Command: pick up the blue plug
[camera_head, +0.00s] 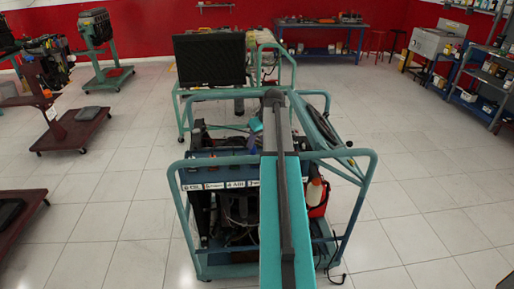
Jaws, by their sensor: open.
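I cannot make out the blue plug for certain in the head view. A small teal-blue piece (255,124) shows at the top of the engine trainer, just left of the dark upright bar; it is too small to tell what it is. The engine trainer (225,211) stands in the middle, a teal tube frame around an engine with a labelled panel. I cannot make out my gripper or its fingertips. A long teal and dark bar, likely part of my own body, runs up the middle and hides part of the trainer.
A second teal frame with a black screen (209,60) stands behind the trainer. A red container (317,197) sits at the trainer's right side. Dark red wheeled stands (76,131) are at left. A workbench (320,27) and shelves line the back and right.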

